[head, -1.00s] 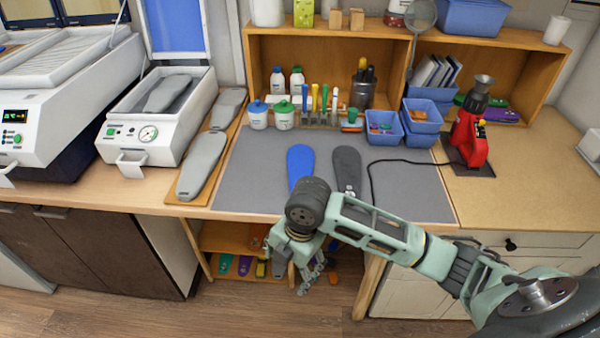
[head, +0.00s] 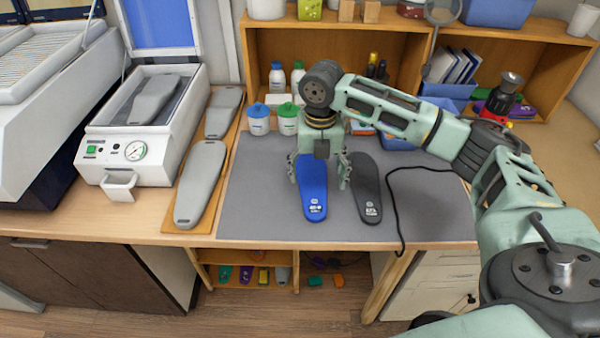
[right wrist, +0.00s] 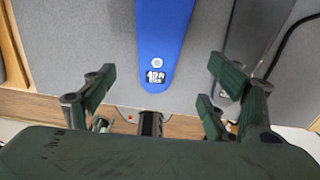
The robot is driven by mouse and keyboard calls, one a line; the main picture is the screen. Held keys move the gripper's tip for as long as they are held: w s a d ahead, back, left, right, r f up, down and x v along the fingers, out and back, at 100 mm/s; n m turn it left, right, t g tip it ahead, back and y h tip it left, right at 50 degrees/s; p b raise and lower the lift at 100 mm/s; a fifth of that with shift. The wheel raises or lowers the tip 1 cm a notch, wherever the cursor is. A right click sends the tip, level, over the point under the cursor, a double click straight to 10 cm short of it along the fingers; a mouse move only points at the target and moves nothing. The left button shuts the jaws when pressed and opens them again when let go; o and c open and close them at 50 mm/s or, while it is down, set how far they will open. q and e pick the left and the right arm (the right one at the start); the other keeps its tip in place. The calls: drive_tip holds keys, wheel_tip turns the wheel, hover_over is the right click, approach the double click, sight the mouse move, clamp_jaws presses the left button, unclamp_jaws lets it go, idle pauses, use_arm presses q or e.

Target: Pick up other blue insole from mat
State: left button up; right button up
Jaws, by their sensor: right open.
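The blue insole (head: 313,192) lies flat on the grey mat (head: 258,200), with its printed end toward the front edge. A dark grey insole (head: 369,205) lies just to its right on the mat. My right gripper (head: 320,172) is open above the blue insole, its fingers on either side of it. In the right wrist view the blue insole (right wrist: 162,40) runs between the open fingers (right wrist: 160,82), with the dark insole (right wrist: 243,45) to its right. Nothing is held. My left gripper is not in view.
A black cable (head: 400,205) lies on the right part of the mat. Two grey shoe forms, one of them in front (head: 202,180), rest on a wooden board to the left. White bottles with blue and green lids (head: 289,118) stand behind the mat.

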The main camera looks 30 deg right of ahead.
sight(314, 196)
drive_tip(key=shift+w+d+f, duration=0.1)
drive_tip(key=shift+w+f, duration=0.05)
drive_tip(key=shift+w, duration=0.1)
drive_tip(key=shift+s+f, duration=0.1)
drive_tip(key=shift+f, duration=0.2)
drive_tip(key=shift+s+f+p, duration=0.35)
drive_tip(key=shift+f+p, duration=0.1)
drive_tip(key=shift+f, duration=0.25)
drive_tip(key=shift+w+a+f+p, duration=0.1)
drive_tip(key=shift+w+f+p, duration=0.1)
drive_tip(key=shift+f+p, duration=0.3)
drive_tip(key=shift+w+a+f+p, duration=0.1)
drive_tip(key=shift+w+f+p, duration=0.05)
drive_tip(key=shift+f, duration=0.55)
drive_tip(key=shift+w+f, duration=0.2)
drive_tip(key=shift+f, duration=1.1)
drive_tip(key=shift+s, duration=0.1)
drive_tip(key=c, duration=0.9)
drive_tip(key=shift+c, duration=0.6)
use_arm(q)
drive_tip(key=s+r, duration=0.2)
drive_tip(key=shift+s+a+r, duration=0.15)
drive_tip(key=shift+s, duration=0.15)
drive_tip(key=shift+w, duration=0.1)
use_arm(e)
drive_tip(key=shift+r, duration=0.1)
